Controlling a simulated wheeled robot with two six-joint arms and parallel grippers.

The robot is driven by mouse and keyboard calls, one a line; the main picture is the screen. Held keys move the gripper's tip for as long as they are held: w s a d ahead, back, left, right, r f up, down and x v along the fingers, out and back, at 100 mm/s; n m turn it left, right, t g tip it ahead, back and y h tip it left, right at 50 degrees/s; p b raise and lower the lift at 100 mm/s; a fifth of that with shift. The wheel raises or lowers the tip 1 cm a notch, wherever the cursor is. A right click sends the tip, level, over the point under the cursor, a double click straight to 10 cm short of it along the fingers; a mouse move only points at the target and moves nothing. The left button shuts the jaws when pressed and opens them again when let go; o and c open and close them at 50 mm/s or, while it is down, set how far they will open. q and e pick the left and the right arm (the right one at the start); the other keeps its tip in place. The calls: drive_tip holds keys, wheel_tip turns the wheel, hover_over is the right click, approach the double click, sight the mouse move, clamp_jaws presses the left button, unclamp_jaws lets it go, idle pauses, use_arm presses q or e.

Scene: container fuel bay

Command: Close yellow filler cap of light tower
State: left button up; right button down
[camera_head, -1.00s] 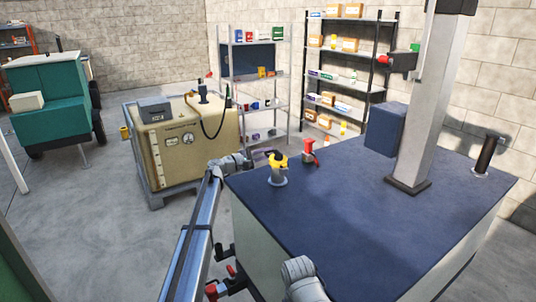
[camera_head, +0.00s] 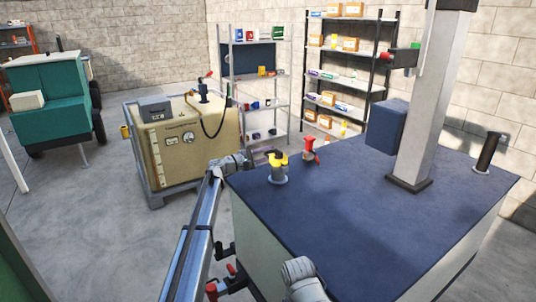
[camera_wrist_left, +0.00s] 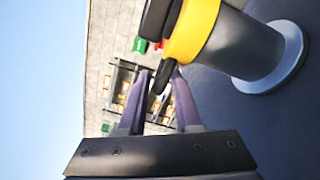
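The light tower has a dark blue top (camera_head: 370,215) with a grey filler neck (camera_head: 279,175) near its far left corner. The yellow filler cap (camera_head: 279,159) is at the top of this neck. In the left wrist view the yellow cap (camera_wrist_left: 193,30) shows large, above the grey neck (camera_wrist_left: 243,50). A black tab (camera_wrist_left: 162,77) shows by the fingertips; I cannot tell if they touch it. My left gripper (camera_head: 263,154) is beside the cap on its left. Its fingers (camera_wrist_left: 160,75) look apart. My right gripper is not in view.
A red-capped fitting (camera_head: 310,150) stands just right of the yellow cap. The mast (camera_head: 425,110) and a dark exhaust pipe (camera_head: 488,153) rise at the right. A beige fuel tank (camera_head: 185,140) stands behind my left arm. Shelves (camera_head: 345,70) line the back wall.

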use_arm(q)
drive_tip(key=shift+o, duration=0.5)
drive_tip(key=shift+a, duration=0.1)
drive_tip(key=v, duration=0.7)
drive_tip(key=shift+s+a, duration=0.25)
drive_tip(key=shift+s, duration=0.05)
